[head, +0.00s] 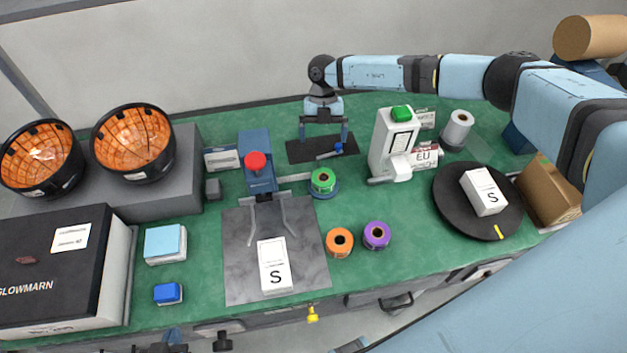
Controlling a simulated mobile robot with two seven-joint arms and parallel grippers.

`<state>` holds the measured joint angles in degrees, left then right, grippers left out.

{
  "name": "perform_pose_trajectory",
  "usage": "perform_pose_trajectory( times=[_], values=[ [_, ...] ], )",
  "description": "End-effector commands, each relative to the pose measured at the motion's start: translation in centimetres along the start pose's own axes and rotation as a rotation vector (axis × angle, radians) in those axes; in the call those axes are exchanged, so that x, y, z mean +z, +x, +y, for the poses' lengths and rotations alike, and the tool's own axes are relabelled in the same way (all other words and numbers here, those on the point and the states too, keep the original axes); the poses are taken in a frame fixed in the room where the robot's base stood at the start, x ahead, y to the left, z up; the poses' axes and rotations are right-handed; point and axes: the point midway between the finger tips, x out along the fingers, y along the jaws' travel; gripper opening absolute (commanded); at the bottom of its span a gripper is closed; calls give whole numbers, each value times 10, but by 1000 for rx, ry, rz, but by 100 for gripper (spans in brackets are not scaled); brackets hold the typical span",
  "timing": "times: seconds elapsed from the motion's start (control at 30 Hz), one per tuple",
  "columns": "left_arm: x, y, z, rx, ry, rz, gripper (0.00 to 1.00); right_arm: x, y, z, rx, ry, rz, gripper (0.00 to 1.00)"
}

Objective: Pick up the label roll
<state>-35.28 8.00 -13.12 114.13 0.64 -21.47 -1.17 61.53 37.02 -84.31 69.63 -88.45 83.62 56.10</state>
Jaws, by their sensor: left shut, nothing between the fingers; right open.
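My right gripper (323,134) points down over a black mat (300,152) at the back middle. Its fingers are wide apart and empty, with a small blue-handled tool (334,152) on the mat near them. It is well left of the white roll, with the printer between. Part of my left gripper (165,345) shows at the bottom left edge, shut and empty; its tips are hard to see.
A black turntable (449,202) carries a white box (483,191). A blue press (257,165) stands behind a grey mat (240,260). Orange-lined bowls (133,142) and a black box (60,265) fill the left.

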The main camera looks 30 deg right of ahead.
Motion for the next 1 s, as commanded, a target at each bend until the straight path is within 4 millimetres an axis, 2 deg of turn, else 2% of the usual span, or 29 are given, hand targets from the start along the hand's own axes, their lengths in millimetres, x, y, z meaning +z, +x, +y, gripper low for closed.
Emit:
perform_pose_trajectory(
  times=[0.2,0.3,0.57,0.8,1.0],
  values=[
    [-10,-5,2,1,-3,6,0,-3,45,1,1,-3,5,100],
    [-11,-6,2,0,-3,7,0,-2,60,1,2,-2,4,100],
    [-13,-9,-2,-8,-2,2,0,-2,79,1,3,-3,4,100],
    [-19,-16,-3,-12,-1,1,0,-1,115,-1,4,-4,5,100],
    [-19,-16,-3,-12,-2,0,0,0,123,-1,5,-3,2,100]
  ],
)
